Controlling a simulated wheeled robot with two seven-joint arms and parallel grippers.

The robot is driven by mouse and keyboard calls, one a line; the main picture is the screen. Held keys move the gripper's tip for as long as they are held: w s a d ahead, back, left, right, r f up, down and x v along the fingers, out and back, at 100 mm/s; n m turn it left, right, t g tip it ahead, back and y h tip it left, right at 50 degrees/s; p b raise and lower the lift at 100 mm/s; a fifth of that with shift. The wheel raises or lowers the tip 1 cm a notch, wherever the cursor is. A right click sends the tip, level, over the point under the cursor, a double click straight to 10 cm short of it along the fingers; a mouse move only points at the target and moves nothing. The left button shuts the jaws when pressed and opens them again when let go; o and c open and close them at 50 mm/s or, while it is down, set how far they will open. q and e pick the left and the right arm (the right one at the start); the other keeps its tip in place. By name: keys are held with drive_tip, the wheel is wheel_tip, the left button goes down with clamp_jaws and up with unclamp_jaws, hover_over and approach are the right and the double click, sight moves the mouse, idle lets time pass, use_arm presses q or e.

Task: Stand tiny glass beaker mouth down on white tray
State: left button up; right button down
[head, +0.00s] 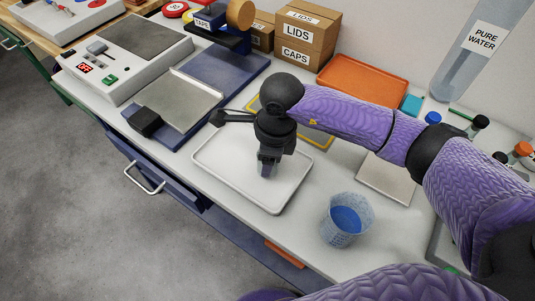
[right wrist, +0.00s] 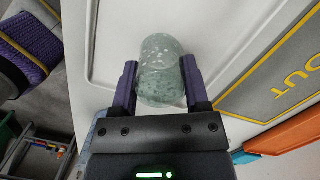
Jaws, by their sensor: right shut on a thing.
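The white tray (head: 222,164) lies on the bench, and its pale surface and rim also fill much of the right wrist view (right wrist: 215,30). My right gripper (head: 268,168) points down over the middle of the tray. In the right wrist view its two fingers (right wrist: 160,88) are shut on the sides of the tiny glass beaker (right wrist: 160,62), which is greenish, clear and speckled with drops. In the head view the beaker is mostly hidden by the gripper. I cannot tell which way its mouth faces or whether it touches the tray. My left gripper is out of view.
A yellow-edged grey mat (right wrist: 283,85) lies beside the tray. A beaker of blue liquid (head: 346,219) stands to the right, near a flat beige plate (head: 385,180). A metal tray (head: 180,98), orange tray (head: 362,83) and cardboard boxes (head: 305,38) stand further back.

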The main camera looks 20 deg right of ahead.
drive_tip(key=shift+f, duration=0.15)
unclamp_jaws()
drive_tip(key=r, duration=0.3)
drive_tip(key=r+p, duration=0.1)
drive_tip(key=r, duration=0.2)
drive_tip(key=d+r+p, duration=0.1)
drive_tip(key=r, duration=0.2)
drive_tip(key=shift+s+r, duration=0.15)
drive_tip(key=shift+s, duration=0.05)
drive_tip(key=shift+r, duration=0.3)
